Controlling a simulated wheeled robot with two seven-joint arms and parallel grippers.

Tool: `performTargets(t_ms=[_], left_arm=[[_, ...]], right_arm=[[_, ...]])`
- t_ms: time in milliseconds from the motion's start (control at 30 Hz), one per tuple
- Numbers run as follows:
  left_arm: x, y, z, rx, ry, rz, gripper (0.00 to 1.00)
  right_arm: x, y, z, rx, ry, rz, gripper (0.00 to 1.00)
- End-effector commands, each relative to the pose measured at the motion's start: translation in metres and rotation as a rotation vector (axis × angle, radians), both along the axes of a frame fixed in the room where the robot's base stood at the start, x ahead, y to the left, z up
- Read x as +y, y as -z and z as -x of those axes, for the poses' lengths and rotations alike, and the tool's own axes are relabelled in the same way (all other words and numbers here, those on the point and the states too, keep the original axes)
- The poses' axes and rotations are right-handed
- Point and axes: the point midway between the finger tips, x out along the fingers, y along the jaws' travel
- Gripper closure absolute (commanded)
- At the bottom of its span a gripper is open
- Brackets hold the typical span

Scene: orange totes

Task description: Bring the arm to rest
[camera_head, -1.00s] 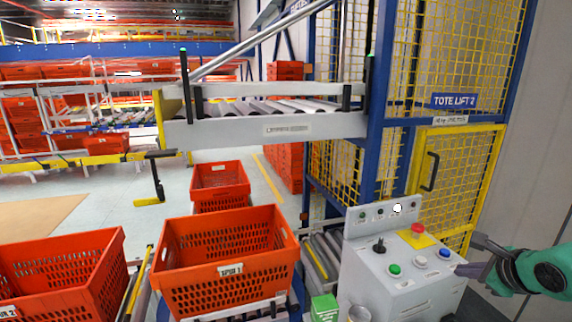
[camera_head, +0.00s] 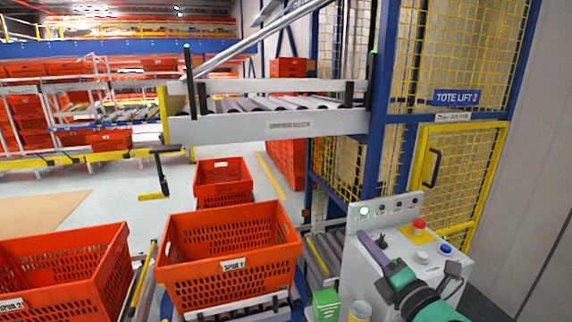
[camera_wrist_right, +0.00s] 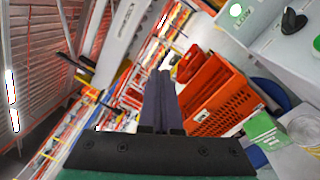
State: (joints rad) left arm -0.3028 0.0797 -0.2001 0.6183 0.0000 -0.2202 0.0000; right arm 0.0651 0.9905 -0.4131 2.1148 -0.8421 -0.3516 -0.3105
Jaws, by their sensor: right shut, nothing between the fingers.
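My right gripper (camera_head: 368,241) is over the grey control box (camera_head: 372,276) in the head view. It is shut and empty, with its fingers pointing up and to the left. It hides the green button. The black knob (camera_head: 382,241) of the box shows right beside the fingers; I cannot tell whether they touch. In the right wrist view the shut fingers (camera_wrist_right: 164,80) point towards the orange totes, and the knob (camera_wrist_right: 294,20) stands apart at the upper right. My left gripper is not in view.
The box has a lit lamp (camera_head: 364,211), a red button (camera_head: 419,223) and a blue button (camera_head: 445,249). An orange tote (camera_head: 205,285) stands left of it, with another tote (camera_head: 60,285) further left. The yellow cage (camera_head: 455,185) stands behind. A green box (camera_head: 326,303) stands in front.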

Motion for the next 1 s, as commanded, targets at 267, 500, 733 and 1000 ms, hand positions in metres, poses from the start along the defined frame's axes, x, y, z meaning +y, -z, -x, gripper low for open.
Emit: performTargets(t_ms=[267, 500, 733, 1000], left_arm=[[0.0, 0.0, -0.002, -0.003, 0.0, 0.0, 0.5], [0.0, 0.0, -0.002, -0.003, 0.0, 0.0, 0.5], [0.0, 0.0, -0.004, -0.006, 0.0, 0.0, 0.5], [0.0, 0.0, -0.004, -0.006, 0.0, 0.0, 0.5]], right_arm=[[-0.094, 0.175, 0.076, 0.671, 0.738, -1.128, 1.0], [-0.082, 0.259, 0.167, 1.026, 1.087, -1.428, 1.0], [-0.06, 0.311, 0.225, 1.256, 1.302, -1.55, 1.0], [-0.058, 0.42, 0.221, 1.284, 1.34, -1.512, 1.0]])
